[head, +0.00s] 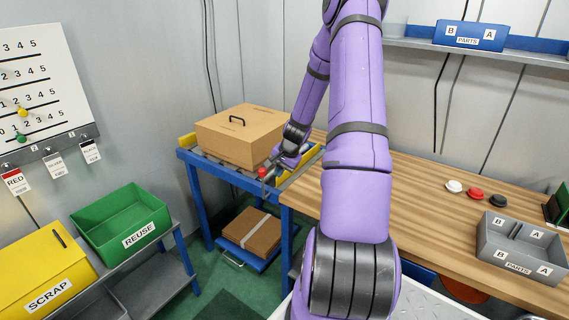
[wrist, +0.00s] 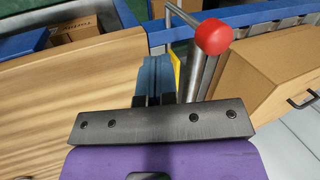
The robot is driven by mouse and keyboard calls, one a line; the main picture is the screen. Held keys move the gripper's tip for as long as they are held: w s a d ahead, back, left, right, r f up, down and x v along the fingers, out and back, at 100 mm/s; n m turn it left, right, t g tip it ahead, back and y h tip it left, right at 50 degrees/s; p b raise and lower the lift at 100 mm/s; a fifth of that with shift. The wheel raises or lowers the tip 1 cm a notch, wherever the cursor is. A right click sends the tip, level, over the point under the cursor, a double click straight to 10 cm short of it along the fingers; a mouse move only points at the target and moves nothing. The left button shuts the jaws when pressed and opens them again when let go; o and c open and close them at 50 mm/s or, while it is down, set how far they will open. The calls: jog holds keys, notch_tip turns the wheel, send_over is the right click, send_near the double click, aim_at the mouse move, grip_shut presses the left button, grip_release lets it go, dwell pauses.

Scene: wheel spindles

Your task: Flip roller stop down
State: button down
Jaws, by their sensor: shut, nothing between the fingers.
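The roller stop's red knob (head: 262,172) shows at the front edge of the roller table, beside my gripper. In the wrist view the red knob (wrist: 213,37) tops a grey metal post (wrist: 198,75), just right of my fingers, with a thin bar running off to the upper left. My gripper (wrist: 153,65) has its blue-grey fingers together with nothing between them. In the head view my gripper (head: 285,160) is small and partly hidden by the wrist. I cannot tell whether the fingers touch the post. A yellow piece (wrist: 178,68) shows partly behind the fingers.
A closed cardboard box (head: 240,135) with a black handle sits on the blue-framed roller table (head: 197,159), close to the post. The wooden workbench (head: 420,185) adjoins on the right. Green (head: 122,222) and yellow (head: 40,274) bins stand at the left. Another box (head: 252,232) lies below.

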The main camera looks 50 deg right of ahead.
jog(key=shift+w+a+r, duration=0.1)
jog(key=shift+w+a, duration=0.1)
jog(key=shift+w, duration=0.65)
jog(key=shift+w+a, duration=0.2)
jog(key=shift+w, duration=0.65)
jog(key=shift+w, duration=0.1)
jog(key=shift+w, duration=0.1)
